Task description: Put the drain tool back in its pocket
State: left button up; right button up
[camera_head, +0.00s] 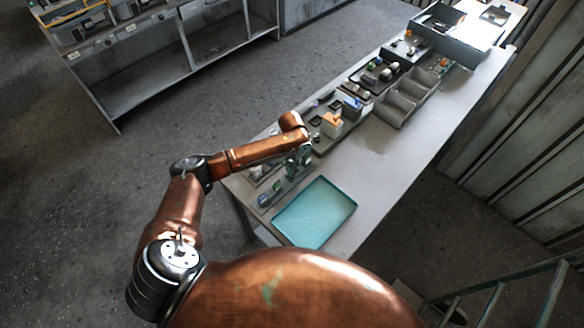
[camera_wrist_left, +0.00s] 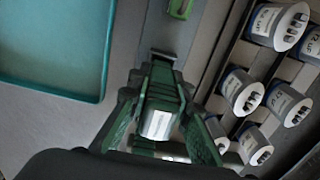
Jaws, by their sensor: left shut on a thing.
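My left gripper (camera_head: 298,163) is over the left front part of the workbench, beside the teal tray. In the left wrist view the same gripper (camera_wrist_left: 160,125) is shut on a narrow dark green piece with a white label (camera_wrist_left: 158,124), which looks like the drain tool. Its far end reaches toward a grey strip holder, and the fingers hide part of its sides. I cannot tell whether its tip is inside a pocket. A bright green piece (camera_wrist_left: 180,8) shows farther along the same strip. My right gripper is not in view.
The teal tray (camera_head: 314,212) lies empty on the bench. Grey bins (camera_head: 407,97) and parts trays line the bench's far end.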

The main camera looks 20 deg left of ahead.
pick_arm(q)
jog(key=shift+f, duration=0.35)
jog(key=shift+f, duration=0.6)
jog(key=o, duration=1)
jog(key=shift+r, duration=0.15)
notch_tip(320, 180, up, 12)
jog(key=shift+f, duration=0.15)
jog(key=shift+f, duration=0.1)
